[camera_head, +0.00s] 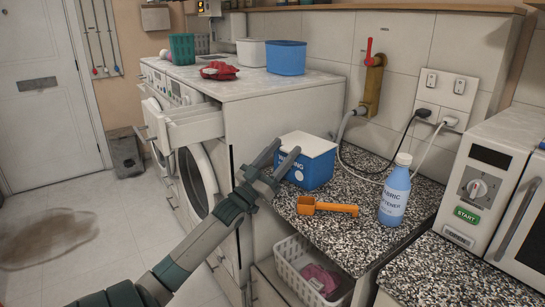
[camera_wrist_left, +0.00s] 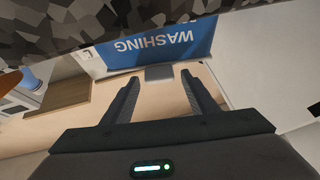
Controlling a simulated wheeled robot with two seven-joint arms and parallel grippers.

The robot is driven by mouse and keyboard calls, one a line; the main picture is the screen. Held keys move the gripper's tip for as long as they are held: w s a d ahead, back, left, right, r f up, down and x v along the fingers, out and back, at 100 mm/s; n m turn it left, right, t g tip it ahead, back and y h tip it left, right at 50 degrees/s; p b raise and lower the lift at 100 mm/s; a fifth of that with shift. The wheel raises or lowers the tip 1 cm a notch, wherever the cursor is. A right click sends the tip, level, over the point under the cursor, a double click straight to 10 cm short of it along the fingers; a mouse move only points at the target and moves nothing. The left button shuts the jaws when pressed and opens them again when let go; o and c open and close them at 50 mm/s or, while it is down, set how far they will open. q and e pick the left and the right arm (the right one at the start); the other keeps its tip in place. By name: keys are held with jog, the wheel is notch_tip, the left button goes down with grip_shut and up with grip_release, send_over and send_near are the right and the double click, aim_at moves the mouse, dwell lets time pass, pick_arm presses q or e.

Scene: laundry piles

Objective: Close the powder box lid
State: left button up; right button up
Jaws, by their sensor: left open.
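The powder box (camera_head: 318,174) is blue with white lettering and stands on the speckled counter beside the white washer. Its white lid (camera_head: 310,143) lies across the top and looks about level; I cannot tell if it is fully seated. My left gripper (camera_head: 285,148) is open and empty, its fingertips in front of the box's left part near the lid's height. In the left wrist view the box (camera_wrist_left: 160,42) appears upside down, beyond the open fingers (camera_wrist_left: 160,76). I cannot tell whether a finger touches it. My right gripper is not in view.
A white basket (camera_head: 290,262) is below. A microwave (camera_head: 490,185) is at right. The washer's drawer (camera_head: 190,125) is pulled out.

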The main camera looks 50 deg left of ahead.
pick_arm(q)
jog(key=shift+s+f, duration=0.3)
jog(key=b+v, duration=0.2)
jog(key=v, duration=1.4)
jog(key=shift+s, duration=0.25)
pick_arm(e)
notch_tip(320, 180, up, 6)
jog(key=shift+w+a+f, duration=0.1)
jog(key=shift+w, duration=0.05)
pick_arm(q)
jog(key=shift+f, duration=0.1)
